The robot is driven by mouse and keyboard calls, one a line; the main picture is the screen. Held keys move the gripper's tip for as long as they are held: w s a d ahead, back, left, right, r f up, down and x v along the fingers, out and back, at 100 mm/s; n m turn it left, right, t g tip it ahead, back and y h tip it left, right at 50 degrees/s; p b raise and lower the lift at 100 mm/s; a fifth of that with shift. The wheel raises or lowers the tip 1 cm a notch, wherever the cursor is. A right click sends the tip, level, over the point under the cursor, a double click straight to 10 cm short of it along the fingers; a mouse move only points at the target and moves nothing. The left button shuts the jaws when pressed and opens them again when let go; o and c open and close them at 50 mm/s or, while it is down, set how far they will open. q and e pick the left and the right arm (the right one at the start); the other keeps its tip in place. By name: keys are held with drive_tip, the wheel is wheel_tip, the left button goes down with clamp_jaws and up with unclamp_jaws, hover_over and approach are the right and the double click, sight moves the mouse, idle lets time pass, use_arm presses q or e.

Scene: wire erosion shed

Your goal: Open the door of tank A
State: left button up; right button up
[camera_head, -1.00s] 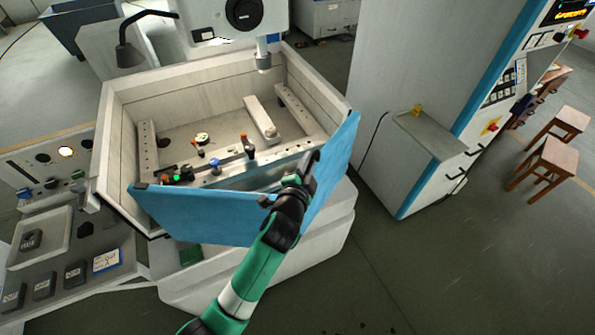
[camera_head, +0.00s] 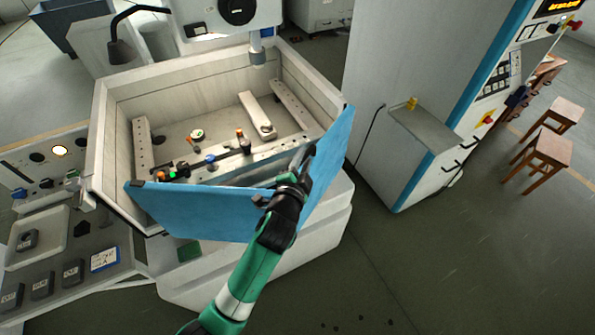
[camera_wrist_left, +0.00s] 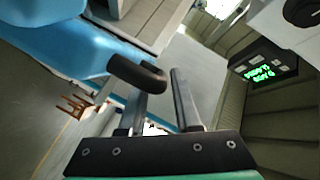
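The tank (camera_head: 100,150) is a pale open-topped box. Its blue door (camera_head: 205,212) forms an angled panel across the front and right, with gaps showing between the panel and the tank's inside. My left gripper (camera_head: 303,158) is at the top of the door's right part, by a dark handle. In the left wrist view, the two fingers of my left gripper (camera_wrist_left: 160,95) stand apart. The dark curved handle (camera_wrist_left: 135,72) crosses in front of one fingertip and its end lies between the fingers. I cannot see firm contact on both sides. My right gripper is not in view.
A grey control cabinet (camera_head: 430,100) with a small shelf (camera_head: 435,130) stands to the right. Wooden stools (camera_head: 545,155) are beyond it. A control panel (camera_head: 45,165) is at the left. The floor (camera_head: 430,260) at the front right is clear.

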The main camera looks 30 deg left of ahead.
use_arm(q)
drive_tip(key=p+v, duration=0.1)
drive_tip(key=v, duration=0.9)
drive_tip(key=shift+s+r, duration=0.1)
drive_tip(key=shift+s, duration=0.05)
